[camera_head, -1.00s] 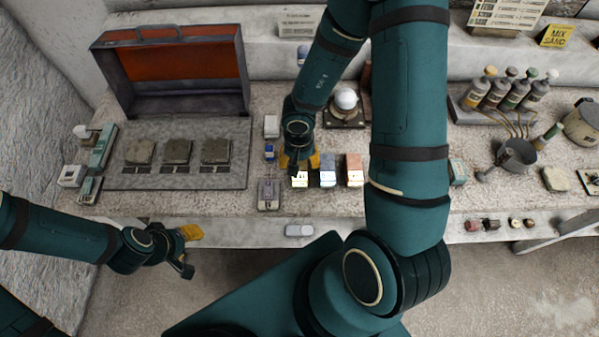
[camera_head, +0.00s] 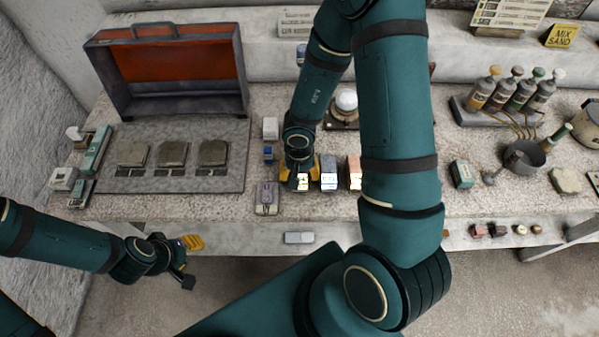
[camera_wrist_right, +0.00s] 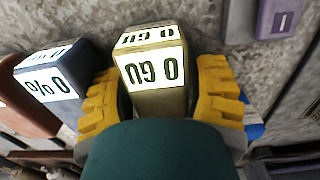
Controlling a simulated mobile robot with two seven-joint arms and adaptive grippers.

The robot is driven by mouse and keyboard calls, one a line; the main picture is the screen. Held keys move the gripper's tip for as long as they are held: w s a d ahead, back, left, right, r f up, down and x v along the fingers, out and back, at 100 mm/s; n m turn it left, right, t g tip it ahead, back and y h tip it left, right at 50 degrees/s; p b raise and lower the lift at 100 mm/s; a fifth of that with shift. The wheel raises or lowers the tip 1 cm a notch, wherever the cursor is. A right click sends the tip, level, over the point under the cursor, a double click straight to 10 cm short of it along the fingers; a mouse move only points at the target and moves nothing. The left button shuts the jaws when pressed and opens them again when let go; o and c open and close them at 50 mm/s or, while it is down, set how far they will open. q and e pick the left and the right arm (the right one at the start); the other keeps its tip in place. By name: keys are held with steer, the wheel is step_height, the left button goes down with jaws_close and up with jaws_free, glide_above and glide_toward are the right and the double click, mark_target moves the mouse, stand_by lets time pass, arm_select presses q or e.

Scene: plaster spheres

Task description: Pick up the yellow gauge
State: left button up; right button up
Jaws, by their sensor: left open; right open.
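The yellow gauge (camera_wrist_right: 153,68) is a small upright box with white labels reading "0 UG" upside down in the right wrist view. In the head view it shows as a bright label (camera_head: 303,182) on the bench, mostly hidden by my right gripper. My right gripper (camera_wrist_right: 160,80) is open, with one yellow-padded finger on each side of the gauge. I cannot tell whether either finger touches it. In the head view the right gripper (camera_head: 299,170) points down at the bench. My left gripper (camera_head: 190,262) is open and empty, in front of the bench at the left.
A blue-grey gauge (camera_wrist_right: 48,82) stands close beside the yellow one, with a copper gauge (camera_wrist_right: 22,108) beyond it. A purple-grey device (camera_head: 267,197) lies to the left in the head view. A tray (camera_head: 218,178) with several stone blocks lies further left.

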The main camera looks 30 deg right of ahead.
steer(key=shift+f, duration=0.2)
stand_by(0.3)
steer(key=c, duration=0.9)
steer(key=shift+r, duration=0.1)
steer(key=shift+c, duration=0.2)
steer(key=shift+r, duration=0.15)
step_height(320, 180, up, 10)
steer(key=p, duration=0.7)
